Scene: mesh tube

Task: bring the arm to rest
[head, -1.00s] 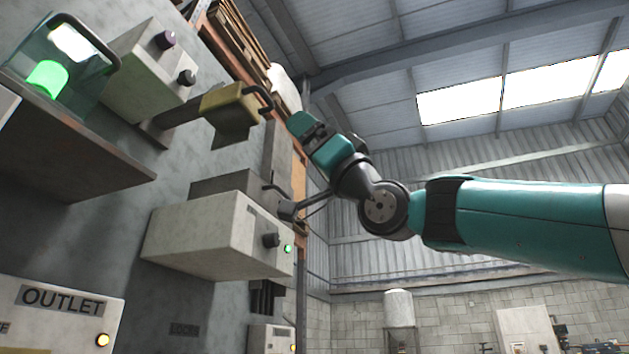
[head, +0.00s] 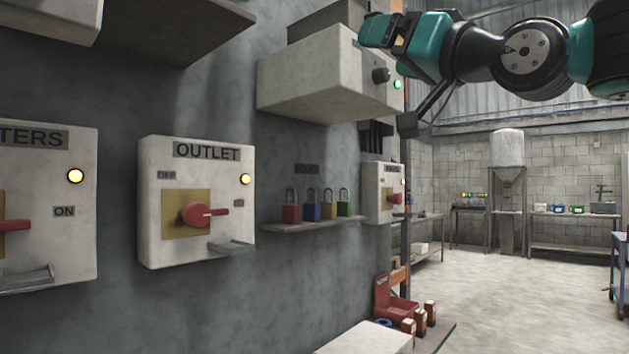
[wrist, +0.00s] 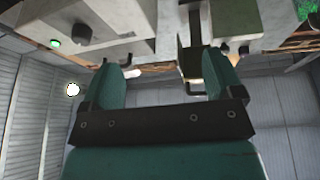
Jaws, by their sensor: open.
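My gripper (head: 398,36) is at the top right of the head view, in front of a grey wall box (head: 318,75) with a black knob and a green light. Its teal fingers overlap the box's right end in the picture; I cannot tell whether they touch it. In the wrist view the two fingers of my gripper (wrist: 162,80) stand wide apart, with nothing held between them. The arm is raised and bent, and its upper part runs out of the head view.
An OUTLET switch panel (head: 150,255) with a red handle is on the wall. A shelf (head: 318,223) holds several coloured padlocks. A red toolbox (head: 388,308) stands low by the wall. The floor (head: 510,310) to the right is open.

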